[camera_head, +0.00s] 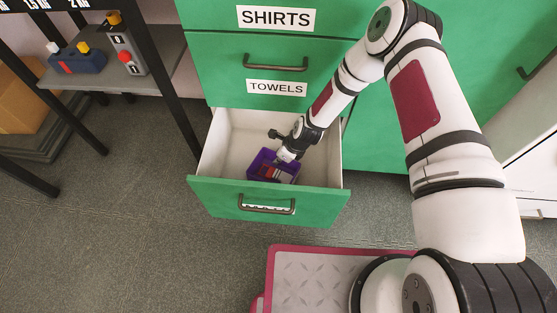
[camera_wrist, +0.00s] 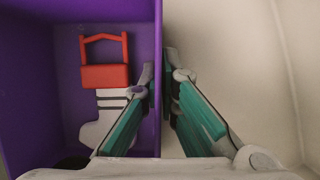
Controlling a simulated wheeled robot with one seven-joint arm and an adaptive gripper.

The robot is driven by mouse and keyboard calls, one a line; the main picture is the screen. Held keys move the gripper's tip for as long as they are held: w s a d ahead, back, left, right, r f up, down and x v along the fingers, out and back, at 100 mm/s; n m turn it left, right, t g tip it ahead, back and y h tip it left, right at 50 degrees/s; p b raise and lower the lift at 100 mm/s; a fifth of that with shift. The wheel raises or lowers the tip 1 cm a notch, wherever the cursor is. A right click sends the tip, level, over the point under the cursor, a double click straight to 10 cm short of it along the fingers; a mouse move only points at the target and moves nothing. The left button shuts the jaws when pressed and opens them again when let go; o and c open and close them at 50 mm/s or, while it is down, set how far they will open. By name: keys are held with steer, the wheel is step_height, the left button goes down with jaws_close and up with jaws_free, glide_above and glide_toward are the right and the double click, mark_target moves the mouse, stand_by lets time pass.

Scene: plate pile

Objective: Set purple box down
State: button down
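The purple box (camera_head: 259,163) is inside the open bottom drawer (camera_head: 223,138) of the green cabinet. My gripper (camera_head: 287,158) reaches down into the drawer at the box's right side. In the wrist view, the fingertips (camera_wrist: 159,76) pinch one purple wall (camera_wrist: 158,25), one finger inside the box and one outside. The box holds a red item with a handle-like loop (camera_wrist: 105,76) and a white striped item (camera_wrist: 108,115). I cannot tell whether the box's underside touches the drawer floor.
The pale drawer floor (camera_wrist: 215,50) is bare beside the box. The drawer's green front (camera_head: 225,200) stands out over the grey floor. Closed drawers labelled SHIRTS and TOWELS (camera_head: 277,88) are above.

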stand_by(0.3)
steer(key=c, duration=1.8)
jaws_free()
steer(key=shift+f, duration=0.1)
steer(key=p+v, duration=0.5)
steer(key=v, duration=0.7)
